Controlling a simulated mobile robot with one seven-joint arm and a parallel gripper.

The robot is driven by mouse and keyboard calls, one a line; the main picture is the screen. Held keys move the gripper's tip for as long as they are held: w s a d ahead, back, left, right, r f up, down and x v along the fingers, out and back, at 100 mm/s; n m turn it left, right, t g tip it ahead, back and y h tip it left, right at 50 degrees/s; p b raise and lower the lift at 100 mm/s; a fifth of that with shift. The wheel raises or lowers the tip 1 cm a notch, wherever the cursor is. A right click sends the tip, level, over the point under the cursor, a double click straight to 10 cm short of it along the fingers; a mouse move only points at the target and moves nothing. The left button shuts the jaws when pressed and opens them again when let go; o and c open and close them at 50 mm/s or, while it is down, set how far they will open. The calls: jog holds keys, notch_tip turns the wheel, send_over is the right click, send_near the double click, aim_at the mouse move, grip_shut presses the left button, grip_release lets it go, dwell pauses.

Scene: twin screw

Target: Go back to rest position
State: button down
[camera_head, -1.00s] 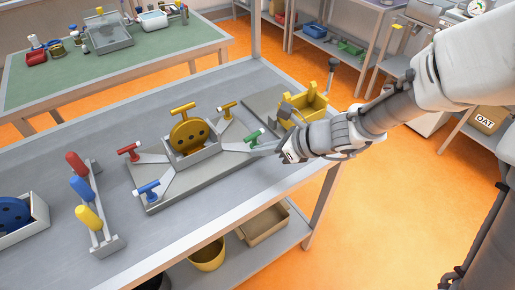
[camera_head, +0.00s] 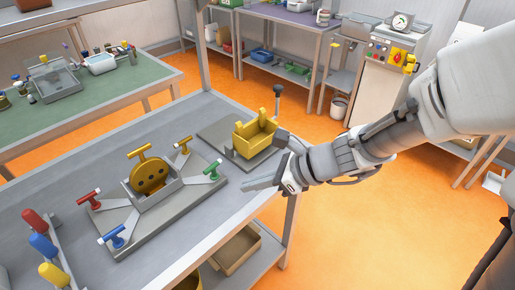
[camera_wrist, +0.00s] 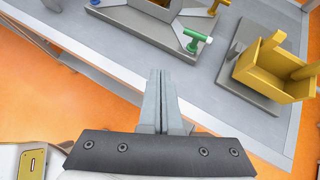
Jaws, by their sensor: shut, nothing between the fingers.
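My gripper (camera_head: 246,186) is shut and empty above the front right edge of the grey table. In the wrist view its two fingers (camera_wrist: 159,78) are pressed together, with nothing between them. The twin-screw fixture (camera_head: 160,200) lies on the table to the left of the gripper, with a round yellow part (camera_head: 148,175) held upright in its middle. Red (camera_head: 90,197), blue (camera_head: 114,236), yellow (camera_head: 183,145) and green (camera_head: 214,169) T-handles stand around it. The fingers are apart from the green handle, which also shows in the wrist view (camera_wrist: 193,38).
A yellow open box (camera_head: 254,138) on a grey plate stands behind the gripper. A rack with red, blue and yellow handles (camera_head: 42,247) is at the lower left. Orange floor (camera_head: 350,230) is open on the right. A green-topped bench (camera_head: 110,100) stands behind.

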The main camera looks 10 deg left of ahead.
jog(key=shift+r, duration=0.1)
jog(key=s+d+r+n+t+h, duration=0.1)
jog(key=s+d+r+n+h, duration=0.2)
jog(key=d+n, duration=0.3)
jog(key=s+d+r+n+t+h+p, duration=0.1)
jog(key=s+d+r+n+t+h, duration=0.1)
jog(key=d+r+n, duration=0.3)
jog(key=s+d+r+n+t+h+p, duration=0.1)
jog(key=s+d+r+n+h, duration=0.3)
jog(key=d+n, duration=0.4)
jog(key=d+r+h, duration=0.1)
jog(key=d, duration=0.3)
jog(key=shift+n, duration=0.3)
